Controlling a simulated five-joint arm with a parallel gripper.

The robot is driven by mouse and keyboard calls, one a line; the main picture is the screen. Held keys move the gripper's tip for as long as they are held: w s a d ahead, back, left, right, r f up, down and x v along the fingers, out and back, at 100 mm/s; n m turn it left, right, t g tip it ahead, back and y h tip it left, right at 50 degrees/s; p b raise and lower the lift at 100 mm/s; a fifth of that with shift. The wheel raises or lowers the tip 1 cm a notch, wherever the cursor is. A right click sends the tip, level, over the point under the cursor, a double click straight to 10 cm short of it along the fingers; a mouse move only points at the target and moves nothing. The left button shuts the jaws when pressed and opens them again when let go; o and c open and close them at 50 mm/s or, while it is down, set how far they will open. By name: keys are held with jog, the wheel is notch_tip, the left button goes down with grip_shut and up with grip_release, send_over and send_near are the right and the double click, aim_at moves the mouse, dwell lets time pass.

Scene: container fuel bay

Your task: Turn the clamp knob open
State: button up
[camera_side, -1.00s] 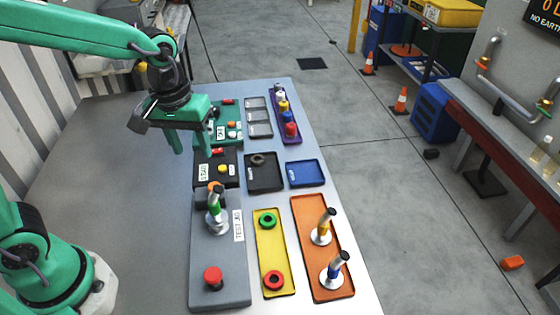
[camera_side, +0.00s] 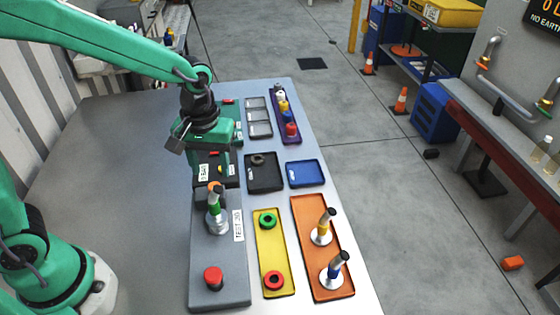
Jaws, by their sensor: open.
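The grey test jig plate (camera_side: 219,255) lies at the near left of the table. A metal nozzle with a green band (camera_side: 216,208) stands on it, slightly tilted. An orange-brown round part (camera_side: 203,194) sits just behind the nozzle and is partly hidden; it may be the clamp knob, but I cannot tell for sure. A red round knob or button (camera_side: 213,278) is at the plate's near end. My gripper (camera_side: 210,172) is open, pointing down above the black box (camera_side: 230,178) behind the jig. It appears apart from the jig parts, with nothing visible between its fingers.
To the right are a yellow tray (camera_side: 266,247) with green and red rings, and an orange tray (camera_side: 313,212) with two upright nozzles. Black (camera_side: 264,184) and blue (camera_side: 307,173) trays lie behind. A purple rack (camera_side: 296,137) holds coloured pieces. The table's left side is clear.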

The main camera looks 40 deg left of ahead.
aim_at(214, 186)
jog(key=shift+f, duration=2.6)
jog(key=shift+c, duration=0.5)
jog(key=c, duration=0.9)
